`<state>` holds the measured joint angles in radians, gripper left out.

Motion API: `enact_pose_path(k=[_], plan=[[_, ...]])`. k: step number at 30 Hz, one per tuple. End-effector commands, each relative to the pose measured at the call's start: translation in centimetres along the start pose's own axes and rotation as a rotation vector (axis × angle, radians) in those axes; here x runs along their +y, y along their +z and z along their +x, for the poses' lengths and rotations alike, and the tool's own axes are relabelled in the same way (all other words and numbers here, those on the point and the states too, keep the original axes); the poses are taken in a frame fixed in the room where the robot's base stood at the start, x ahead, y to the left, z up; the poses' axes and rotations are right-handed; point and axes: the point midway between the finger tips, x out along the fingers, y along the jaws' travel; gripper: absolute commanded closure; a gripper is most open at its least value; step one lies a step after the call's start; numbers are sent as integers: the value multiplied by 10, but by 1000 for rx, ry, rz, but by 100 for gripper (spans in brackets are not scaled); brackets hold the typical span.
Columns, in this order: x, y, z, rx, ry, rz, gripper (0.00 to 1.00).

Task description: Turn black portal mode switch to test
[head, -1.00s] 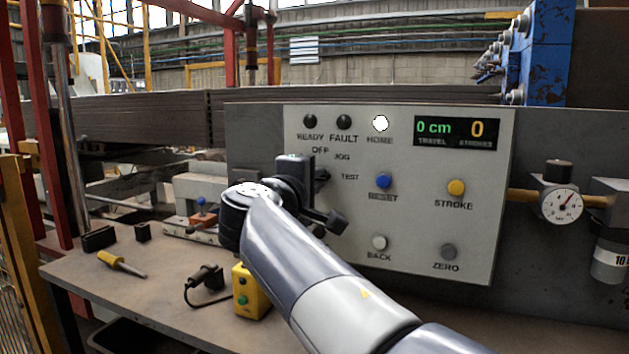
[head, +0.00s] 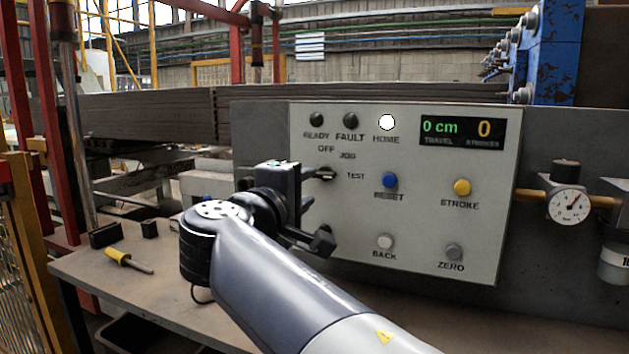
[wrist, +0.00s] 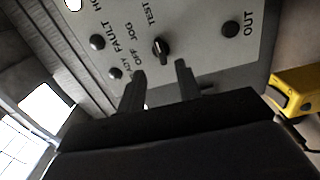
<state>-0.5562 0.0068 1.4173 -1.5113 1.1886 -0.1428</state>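The black portal mode switch (head: 324,174) is a knob on the light grey panel (head: 400,215), with OFF, JOG and TEST labels around it. My arm partly covers that area in the head view. In the wrist view the knob (wrist: 161,48) lies ahead of my gripper (wrist: 160,78), with a light mark on its upper end. I cannot tell for certain which label it points to. My gripper is open, its two fingers apart with nothing between them. The fingertips appear short of the knob and not touching it.
The panel also has a blue RESET button (head: 390,180), a yellow STROKE button (head: 462,187), BACK and ZERO buttons, and an OUT button (wrist: 230,28). The HOME lamp (head: 387,122) is lit white. A yellow box (wrist: 299,88) and a yellow-handled screwdriver (head: 128,260) are nearby.

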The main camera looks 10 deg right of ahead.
Motion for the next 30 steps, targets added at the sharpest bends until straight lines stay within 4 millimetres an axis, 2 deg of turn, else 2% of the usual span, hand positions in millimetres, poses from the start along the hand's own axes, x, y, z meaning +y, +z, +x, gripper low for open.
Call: enact_pose_path(k=[1,6,12,23,30], plan=[[1,-1,-9,4,0,0,67],[0,0,-27,2,-1,0,67],[0,0,-35,0,0,0,67],[0,0,-35,-1,-1,0,67],[-1,1,-15,-4,-1,-1,67]])
